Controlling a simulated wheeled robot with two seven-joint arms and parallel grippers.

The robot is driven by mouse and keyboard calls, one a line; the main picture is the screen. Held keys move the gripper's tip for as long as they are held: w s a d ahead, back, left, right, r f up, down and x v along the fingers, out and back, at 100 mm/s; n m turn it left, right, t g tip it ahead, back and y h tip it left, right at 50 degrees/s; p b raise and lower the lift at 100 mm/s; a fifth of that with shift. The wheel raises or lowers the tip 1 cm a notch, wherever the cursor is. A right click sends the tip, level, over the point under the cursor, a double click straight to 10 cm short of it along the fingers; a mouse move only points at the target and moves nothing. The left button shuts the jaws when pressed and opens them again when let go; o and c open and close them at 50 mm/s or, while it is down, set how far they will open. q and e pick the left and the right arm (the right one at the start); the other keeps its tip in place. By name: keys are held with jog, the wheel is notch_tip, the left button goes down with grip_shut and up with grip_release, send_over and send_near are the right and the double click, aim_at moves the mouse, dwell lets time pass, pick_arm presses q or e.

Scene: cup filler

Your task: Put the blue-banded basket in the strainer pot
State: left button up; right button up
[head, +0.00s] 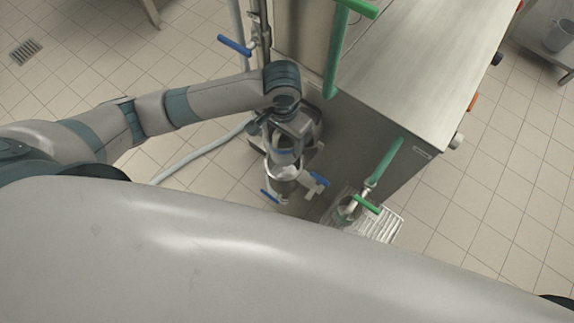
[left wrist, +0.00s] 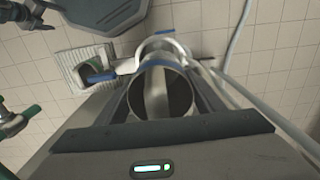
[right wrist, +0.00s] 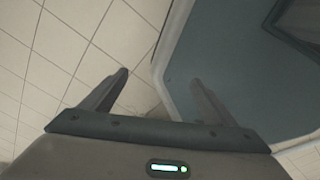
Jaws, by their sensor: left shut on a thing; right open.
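My left gripper (head: 287,150) points down beside the steel machine, its fingers on both sides of a round metal vessel. In the left wrist view this vessel (left wrist: 168,95) sits between the fingers, with a blue strip at its far side; it looks like the blue-banded basket. Its lower part is hidden. Pale piping with blue handles (head: 319,178) is close around it; I cannot tell whether they touch. The strainer pot cannot be singled out for sure. My right gripper (right wrist: 160,78) is open and empty in the right wrist view, away from these things.
The steel machine (head: 425,60) stands to the right of the left gripper, with green-handled pipes (head: 385,162) at its front. A ribbed drip tray (head: 385,226) is below them. A pale hose (head: 195,152) crosses the tiled floor. Floor at the left is mostly clear.

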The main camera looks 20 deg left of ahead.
pick_arm(q)
jog(key=shift+s, duration=0.15)
notch_tip(320, 180, down, 6)
jog(key=shift+r+p, duration=0.2)
jog(key=shift+p, duration=0.25)
jog(key=shift+f, duration=0.35)
pick_arm(e)
jog(key=shift+s+a+r, duration=0.15)
jog(key=shift+s+r, duration=0.25)
jog(key=shift+r, duration=0.05)
pick_arm(q)
jog(key=shift+f, duration=1.85)
pick_arm(e)
jog(key=shift+s+r, duration=0.1)
jog(key=shift+r, duration=0.15)
pick_arm(q)
jog(key=shift+f+p, duration=0.35)
jog(key=shift+f, duration=0.1)
pick_arm(e)
jog(key=shift+r, duration=0.1)
pick_arm(q)
jog(key=shift+s+f, duration=0.1)
jog(key=shift+f, duration=0.05)
